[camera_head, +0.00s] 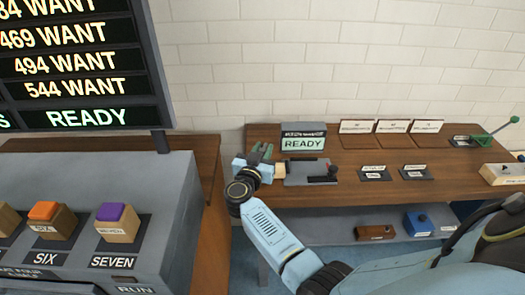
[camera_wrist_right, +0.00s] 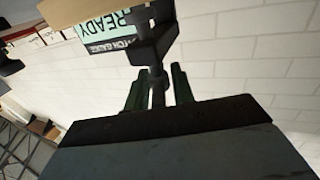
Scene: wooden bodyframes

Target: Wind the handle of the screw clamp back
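The screw clamp (camera_head: 308,173) appears to be the grey fixture on the wooden bench, with a dark knob at its right end and a pale wooden piece at its left. My right gripper (camera_head: 262,153) is at its left end, with green fingers raised. In the right wrist view, a dark clamp part (camera_wrist_right: 155,42) stands ahead, and a thin grey stem, likely the handle (camera_wrist_right: 157,92), lies between the fingers of the right gripper (camera_wrist_right: 159,88). A gap shows on each side of the stem. The handle is hard to make out in the head view. My left gripper is not in view.
A READY sign (camera_head: 303,142) stands behind the clamp. Small labelled plates (camera_head: 375,173) and a green lever (camera_head: 497,131) are to the right. A grey console (camera_head: 150,190) with coloured buttons and a large display board (camera_head: 75,70) fill the left. A lower shelf (camera_head: 340,230) holds small blocks.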

